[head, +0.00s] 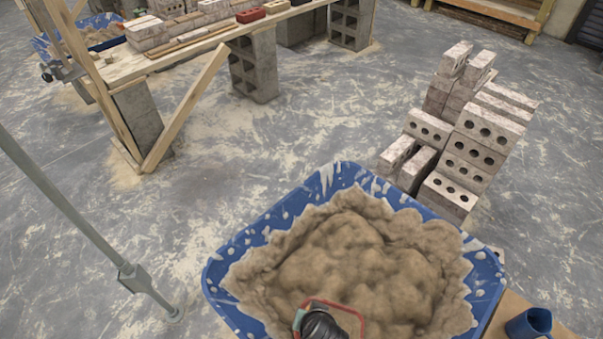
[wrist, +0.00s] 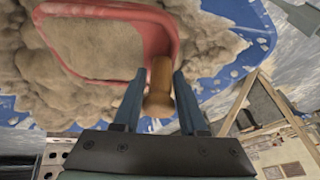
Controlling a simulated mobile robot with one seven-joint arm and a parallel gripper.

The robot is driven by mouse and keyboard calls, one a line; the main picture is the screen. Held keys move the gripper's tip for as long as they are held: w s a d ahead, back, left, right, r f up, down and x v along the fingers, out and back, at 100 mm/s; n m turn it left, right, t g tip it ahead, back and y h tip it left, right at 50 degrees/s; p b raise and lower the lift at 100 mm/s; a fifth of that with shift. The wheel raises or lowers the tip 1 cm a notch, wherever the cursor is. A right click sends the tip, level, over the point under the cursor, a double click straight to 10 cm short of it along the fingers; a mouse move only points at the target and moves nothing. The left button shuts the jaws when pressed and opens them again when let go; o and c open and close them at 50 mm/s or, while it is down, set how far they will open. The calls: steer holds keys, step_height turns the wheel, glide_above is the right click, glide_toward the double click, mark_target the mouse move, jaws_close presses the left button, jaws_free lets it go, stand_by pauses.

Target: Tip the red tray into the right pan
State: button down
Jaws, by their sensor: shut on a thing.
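The red tray (head: 347,309) shows at the bottom of the head view, over the mortar in a large blue pan (head: 213,281). In the wrist view the red tray (wrist: 165,22) has a wooden handle (wrist: 159,88). My gripper (wrist: 157,85) is shut on that handle; it also shows in the head view as a dark shape (head: 322,325). Sandy matter shows inside the red rim, but I cannot tell whether it lies in the tray. The blue pan is heaped with lumpy brown mortar (head: 350,245). Another blue pan (head: 42,47) stands at the upper left.
A stack of perforated bricks (head: 462,165) stands just beyond the pan to the right. A blue cup (head: 529,324) is at the lower right. A plank bench (head: 165,62) with bricks is at the upper left. A slanting grey pole (head: 70,212) stands left. Floor between is clear.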

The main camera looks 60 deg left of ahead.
steer(key=w+d+r+m+g+y+b, duration=0.2)
steer(key=w+d+r+g+y+b, duration=0.3)
steer(key=w+d+y+b, duration=0.1)
steer(key=shift+w+d+r+g+y+b, duration=0.15)
steer(key=shift+w+d+g+y+b, duration=0.2)
steer(key=shift+w+d+b, duration=0.5)
steer(key=shift+a, duration=0.15)
stand_by(0.7)
steer(key=shift+s+a+r+n+t+h+p, duration=0.1)
steer(key=shift+r+n+t+h+p, duration=0.3)
steer(key=shift+t+h+p, duration=1.75)
steer(key=shift+w+r+n+t+h+p, duration=0.1)
steer(key=shift+r+n+t+h+p, duration=0.4)
steer(key=shift+p, duration=3.2)
steer(key=shift+s+a+r+n+t+h+p, duration=0.1)
steer(key=shift+r+n+t+h+p, duration=0.2)
steer(key=shift+t+h+p, duration=1.85)
steer(key=shift+g+y+p, duration=0.65)
steer(key=shift+g+p, duration=0.1)
steer(key=shift+g, duration=0.2)
